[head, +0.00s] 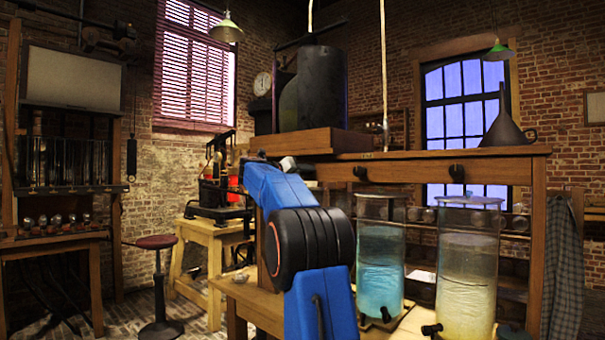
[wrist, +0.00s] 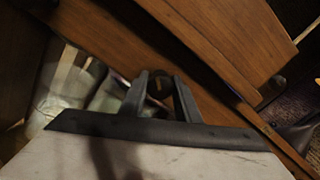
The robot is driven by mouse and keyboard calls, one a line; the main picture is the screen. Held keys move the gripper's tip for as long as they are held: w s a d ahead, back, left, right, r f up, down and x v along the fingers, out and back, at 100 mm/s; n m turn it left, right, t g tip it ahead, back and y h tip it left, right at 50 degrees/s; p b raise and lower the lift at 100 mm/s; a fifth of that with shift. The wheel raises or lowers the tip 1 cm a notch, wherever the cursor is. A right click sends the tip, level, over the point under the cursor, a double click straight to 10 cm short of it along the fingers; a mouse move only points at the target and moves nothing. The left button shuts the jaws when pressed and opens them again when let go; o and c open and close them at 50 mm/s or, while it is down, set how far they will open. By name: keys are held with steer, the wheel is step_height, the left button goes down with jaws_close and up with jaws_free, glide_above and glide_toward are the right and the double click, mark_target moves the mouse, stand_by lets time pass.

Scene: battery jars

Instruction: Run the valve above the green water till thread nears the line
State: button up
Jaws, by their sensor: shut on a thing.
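My gripper (wrist: 162,82) shows in the wrist view, its two dark fingers shut on a small dark valve at the edge of the wooden shelf (wrist: 215,65). The valve is mostly hidden between the fingers. In the head view my blue arm hides the fingers and whatever stands below them. No clearly green water is in sight. A jar of blue-teal water (head: 380,262) and a jar of yellowish water (head: 467,275) stand right of my arm, each below a black valve: the middle valve (head: 360,173) and the right valve (head: 456,172). I cannot make out any thread or line.
A large dark tank (head: 312,88) stands on the shelf, and a dark funnel (head: 503,128) stands at its right end. A stool (head: 158,285) and a small wooden table (head: 205,235) are to the left. A checked cloth (head: 563,265) hangs at the right.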

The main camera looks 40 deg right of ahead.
steer(key=m, duration=0.5)
steer(key=shift+m, duration=2.8)
steer(key=o, duration=1.2)
steer(key=shift+a, duration=0.1)
steer(key=a, duration=0.4)
steer(key=shift+s+a, duration=0.15)
steer(key=shift+a, duration=0.25)
